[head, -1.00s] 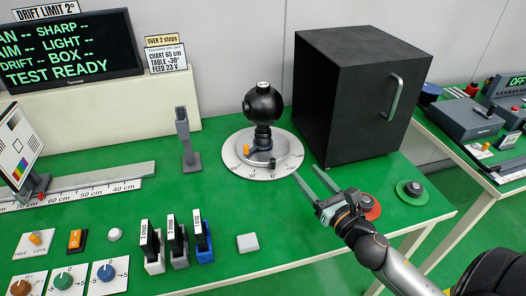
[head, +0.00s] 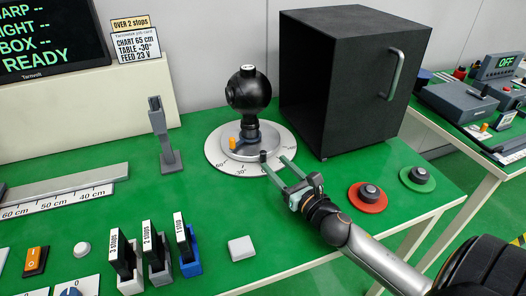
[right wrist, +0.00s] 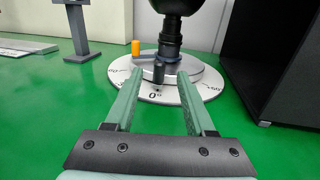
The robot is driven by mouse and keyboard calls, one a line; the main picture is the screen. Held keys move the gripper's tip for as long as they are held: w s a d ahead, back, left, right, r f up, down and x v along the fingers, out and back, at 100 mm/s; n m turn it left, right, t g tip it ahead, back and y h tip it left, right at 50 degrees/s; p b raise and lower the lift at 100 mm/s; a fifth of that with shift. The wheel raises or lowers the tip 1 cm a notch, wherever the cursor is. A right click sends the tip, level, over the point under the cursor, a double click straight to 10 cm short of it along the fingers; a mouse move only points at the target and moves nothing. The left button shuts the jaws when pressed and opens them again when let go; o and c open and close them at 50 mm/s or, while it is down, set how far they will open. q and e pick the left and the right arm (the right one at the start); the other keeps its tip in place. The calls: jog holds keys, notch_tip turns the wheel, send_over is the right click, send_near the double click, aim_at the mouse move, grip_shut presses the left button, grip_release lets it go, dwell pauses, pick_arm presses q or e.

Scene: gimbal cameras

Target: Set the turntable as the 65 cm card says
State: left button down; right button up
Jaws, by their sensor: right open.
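The turntable, a grey plate on a white dial (head: 215,158) with degree marks, stands on the green bench and carries a black ball-shaped camera (head: 248,92). An orange lever (head: 233,143) and a short dark post (head: 263,157) are on its near side; the post (right wrist: 159,71) stands just above the 0° mark in the right wrist view. My right gripper (head: 275,162) is open, its fingertips at the dial's near edge, one each side of the post in the wrist picture. I cannot tell whether they touch it. The job card (head: 138,47) reads chart 65 cm, table -30°, feed 23 V. My left gripper is out of view.
A black open-fronted box (head: 345,80) stands right of the turntable. A grey stand (head: 164,140) is left. Red (head: 368,197) and green (head: 417,179) based knobs sit near the right edge. Labelled stops holders (head: 187,250) stand in front. Green bench between is clear.

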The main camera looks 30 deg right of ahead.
aim_at(263, 151)
jog(key=w, duration=0.7)
jog(key=shift+w+d, duration=0.15)
jog(key=shift+w, duration=0.05)
grip_shut()
dwell(1.3)
